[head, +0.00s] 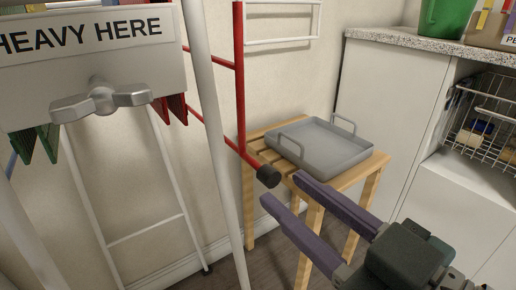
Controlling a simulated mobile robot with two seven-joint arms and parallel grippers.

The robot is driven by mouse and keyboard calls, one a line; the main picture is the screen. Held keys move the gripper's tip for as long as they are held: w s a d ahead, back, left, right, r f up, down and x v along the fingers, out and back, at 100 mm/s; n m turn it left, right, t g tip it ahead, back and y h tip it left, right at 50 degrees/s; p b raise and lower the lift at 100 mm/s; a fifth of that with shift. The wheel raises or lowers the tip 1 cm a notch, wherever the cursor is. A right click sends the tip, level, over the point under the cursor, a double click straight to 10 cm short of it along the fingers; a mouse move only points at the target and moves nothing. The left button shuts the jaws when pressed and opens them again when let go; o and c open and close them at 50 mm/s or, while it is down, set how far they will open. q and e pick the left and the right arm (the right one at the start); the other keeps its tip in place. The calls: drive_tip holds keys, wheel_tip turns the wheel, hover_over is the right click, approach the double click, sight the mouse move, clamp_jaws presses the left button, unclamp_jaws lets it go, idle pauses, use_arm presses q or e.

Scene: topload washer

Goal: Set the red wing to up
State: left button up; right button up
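The red wing (239,80) is a frame of thin red tubes on the drying rack, left of centre in the head view. One long tube stands near vertical in the picture, and other tubes run back to the rack. A black end cap (268,176) sits at its lower right corner. My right gripper (282,188) comes in from the lower right. Its two purple fingers are spread apart, with nothing seen between them. The fingertips are close to the black cap; I cannot tell whether they touch it. The rack hides part of the wing. My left gripper is out of view.
A white rack leg (214,120) stands left of the wing. A panel (90,60) reading "HEAVY HERE" with a grey wing knob (102,100) is at upper left. A wooden stand (366,185) with a grey tray (325,146) is behind my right gripper. White cabinets (390,110) stand right.

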sight(268, 175)
drive_tip(key=b+x, duration=0.2)
drive_tip(key=x, duration=0.5)
drive_tip(key=shift+w+a, duration=0.25)
drive_tip(key=shift+w, duration=0.05)
clamp_jaws()
idle(1.0)
